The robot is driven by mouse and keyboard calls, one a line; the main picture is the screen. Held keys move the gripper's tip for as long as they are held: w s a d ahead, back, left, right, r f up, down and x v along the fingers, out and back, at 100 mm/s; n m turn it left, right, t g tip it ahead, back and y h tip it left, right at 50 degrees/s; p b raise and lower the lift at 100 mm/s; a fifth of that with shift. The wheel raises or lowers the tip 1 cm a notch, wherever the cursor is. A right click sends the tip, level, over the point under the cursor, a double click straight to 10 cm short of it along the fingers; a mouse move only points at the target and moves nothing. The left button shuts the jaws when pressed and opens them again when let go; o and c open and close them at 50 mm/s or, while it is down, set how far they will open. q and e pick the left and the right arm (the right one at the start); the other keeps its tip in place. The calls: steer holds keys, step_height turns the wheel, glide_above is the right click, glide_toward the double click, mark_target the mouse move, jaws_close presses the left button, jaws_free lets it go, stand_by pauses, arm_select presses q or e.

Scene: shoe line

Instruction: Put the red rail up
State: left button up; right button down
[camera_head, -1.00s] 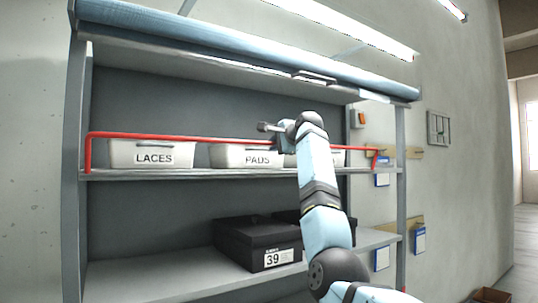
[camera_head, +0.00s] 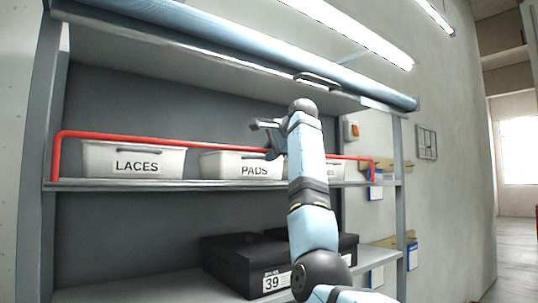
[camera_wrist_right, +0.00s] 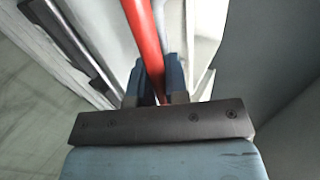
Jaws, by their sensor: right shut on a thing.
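The red rail (camera_head: 150,137) is a long thin bar with bent-down ends. In the head view it runs across the front of the middle shelf (camera_head: 215,183), before the white bins. Its left end hangs down to about the shelf's front edge; its right end comes down near the right post. Whether the ends are seated cannot be told. My right gripper (camera_head: 272,141) is at the rail, right of its middle. In the right wrist view the rail (camera_wrist_right: 143,38) passes between the blue fingers (camera_wrist_right: 154,84), which are shut on it. My left gripper is not in view.
White bins marked LACES (camera_head: 133,160) and PADS (camera_head: 240,166) stand behind the rail, with another partly hidden by my arm. Black shoe boxes (camera_head: 240,262) sit on the lower shelf. A blue roll (camera_head: 220,28) runs along the top. Blue tags hang on the wall at right.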

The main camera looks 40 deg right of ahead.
steer(key=c, duration=1.1)
jaws_free()
steer(key=shift+s, duration=0.1)
steer(key=b+v, duration=0.3)
steer(key=v, duration=1.1)
steer(key=shift+r+b, duration=0.1)
steer(key=shift+b, duration=0.2)
